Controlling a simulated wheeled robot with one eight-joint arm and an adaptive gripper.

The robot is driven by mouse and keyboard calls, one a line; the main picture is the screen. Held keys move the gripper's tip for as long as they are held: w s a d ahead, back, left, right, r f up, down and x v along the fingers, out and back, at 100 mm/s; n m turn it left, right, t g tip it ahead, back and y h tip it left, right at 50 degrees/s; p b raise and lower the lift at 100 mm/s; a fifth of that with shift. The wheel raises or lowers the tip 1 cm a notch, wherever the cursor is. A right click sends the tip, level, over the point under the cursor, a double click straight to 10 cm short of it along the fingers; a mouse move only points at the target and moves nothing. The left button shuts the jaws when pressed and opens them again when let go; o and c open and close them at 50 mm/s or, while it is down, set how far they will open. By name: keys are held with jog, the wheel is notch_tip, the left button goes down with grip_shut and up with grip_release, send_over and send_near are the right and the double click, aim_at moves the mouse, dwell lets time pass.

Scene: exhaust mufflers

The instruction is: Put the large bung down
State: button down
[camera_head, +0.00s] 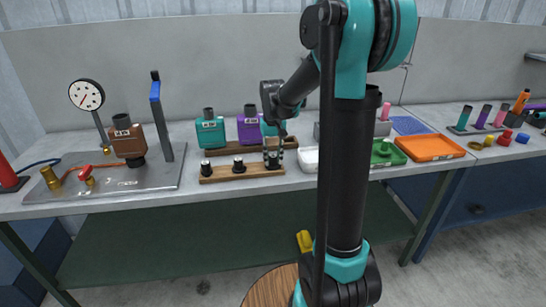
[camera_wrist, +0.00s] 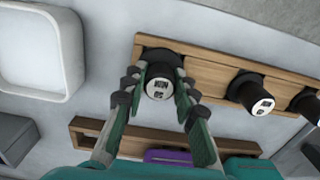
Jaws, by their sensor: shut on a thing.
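The large bung (camera_wrist: 163,86) is a black plug with a pale marked top face, seen between the fingers in the wrist view. My gripper (camera_wrist: 158,92) is shut on it, with one green and black finger on each side. The bung is at the end of a wooden rack (camera_wrist: 205,74), over or in its end place; I cannot tell whether it is fully seated. In the head view my gripper (camera_head: 273,147) is at the right end of the wooden rack (camera_head: 215,176), and its fingers largely hide the bung.
Two other black bungs (camera_head: 239,164) (camera_head: 205,168) stand in the rack. Teal (camera_head: 210,132) and purple (camera_head: 250,128) mufflers stand behind it. A white tray (camera_head: 308,159) is close on the right, with green (camera_head: 384,154) and orange (camera_head: 430,148) trays beyond. A metal test plate (camera_head: 110,178) lies left.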

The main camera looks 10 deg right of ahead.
aim_at(273, 156)
jog(key=c, duration=1.2)
grip_release()
notch_tip(273, 156, up, 12)
jog(key=r, duration=0.1)
jog(key=s+d+f+t, duration=0.1)
jog(key=s+f, duration=0.6)
jog(key=s+d+f+t, duration=0.1)
jog(key=s+f, duration=0.6)
jog(key=s+d+f+t, duration=0.2)
jog(key=s+f, duration=0.5)
jog(key=s, duration=0.1)
